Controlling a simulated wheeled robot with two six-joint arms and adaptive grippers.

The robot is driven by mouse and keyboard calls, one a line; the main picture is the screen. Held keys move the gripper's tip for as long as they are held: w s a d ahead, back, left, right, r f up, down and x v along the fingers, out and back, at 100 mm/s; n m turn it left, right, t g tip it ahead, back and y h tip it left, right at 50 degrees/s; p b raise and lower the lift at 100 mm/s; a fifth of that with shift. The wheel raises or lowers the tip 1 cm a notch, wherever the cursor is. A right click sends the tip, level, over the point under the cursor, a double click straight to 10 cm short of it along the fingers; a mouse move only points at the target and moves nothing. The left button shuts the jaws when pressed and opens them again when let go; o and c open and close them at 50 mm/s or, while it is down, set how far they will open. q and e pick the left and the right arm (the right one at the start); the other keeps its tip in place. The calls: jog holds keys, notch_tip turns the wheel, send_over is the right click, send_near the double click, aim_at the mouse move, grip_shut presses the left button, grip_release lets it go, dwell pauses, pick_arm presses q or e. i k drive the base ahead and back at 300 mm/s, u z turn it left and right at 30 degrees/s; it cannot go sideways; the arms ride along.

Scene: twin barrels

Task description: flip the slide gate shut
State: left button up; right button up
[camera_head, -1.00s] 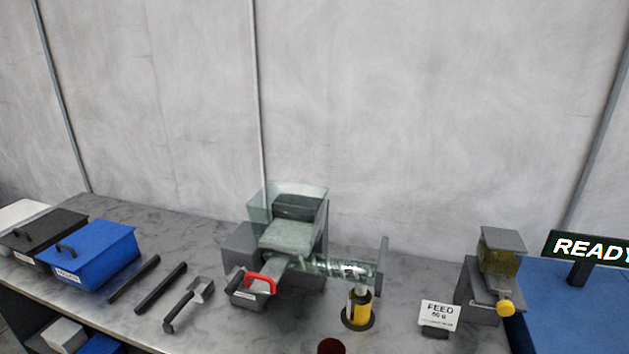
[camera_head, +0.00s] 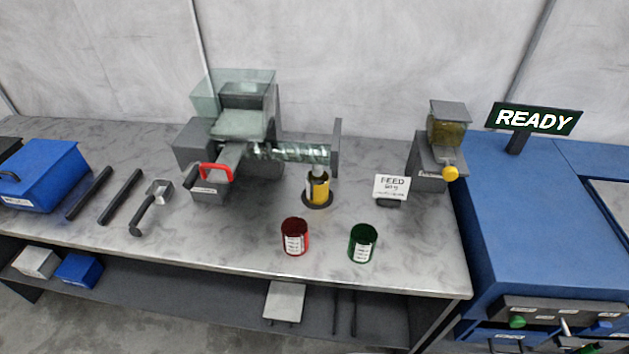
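A grey machine with a clear hopper (camera_head: 233,92) stands at the back of the bench. A sloping grey chute (camera_head: 229,155) runs from it to a small grey box (camera_head: 211,186) with a red handle (camera_head: 215,171). A clear horizontal barrel (camera_head: 292,153) extends right to a grey end plate. A smaller dispenser (camera_head: 447,130) with a yellow knob (camera_head: 450,173) stands further right. I cannot tell for certain which part is the slide gate or how it is set. Neither of my grippers is in view.
A yellow-and-black cup (camera_head: 317,188) stands below the barrel. A red can (camera_head: 294,238) and green can (camera_head: 362,244) stand near the bench's front edge. Dark bars and a scoop-like tool (camera_head: 151,206) lie left. A READY sign (camera_head: 537,118) stands on the blue cabinet (camera_head: 530,215).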

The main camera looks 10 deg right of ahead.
aim_at(222, 171)
jog(key=z, duration=1.25)
jog(key=k, duration=0.6)
jog(key=u, duration=0.05)
